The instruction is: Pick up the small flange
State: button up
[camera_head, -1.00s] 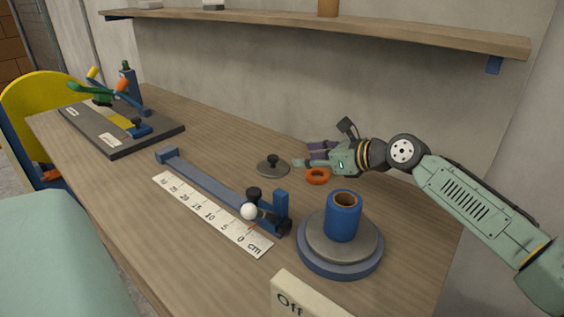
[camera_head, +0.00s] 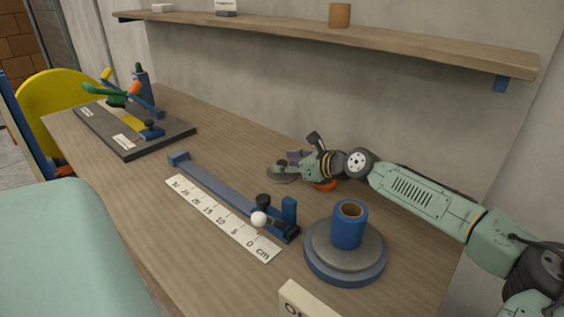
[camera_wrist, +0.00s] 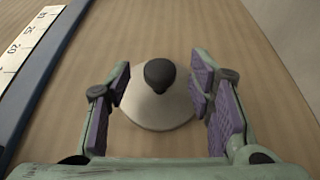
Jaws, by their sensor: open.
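The small flange is a round grey disc with a dark knob on top. In the wrist view the flange (camera_wrist: 157,108) lies on the table between my open fingers, its black knob (camera_wrist: 160,74) centred a little ahead. My gripper (camera_wrist: 163,98) has purple-padded fingers spread to either side of the disc, with a gap around the knob. In the head view my gripper (camera_head: 290,164) hangs low over the flange (camera_head: 281,175), hiding its knob and part of its far side. I cannot tell the exact height of the fingers above the table.
An orange ring (camera_head: 325,186) lies just beside the gripper, partly hidden. A blue roll (camera_head: 348,230) stands on a round base (camera_head: 346,262) at front right. A blue rail device (camera_head: 225,188) and a ruler (camera_head: 215,212) lie to the left. The shelf (camera_head: 420,42) runs above.

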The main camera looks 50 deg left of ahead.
jog(key=shift+c, duration=0.2)
grip_shut()
dwell(0.4)
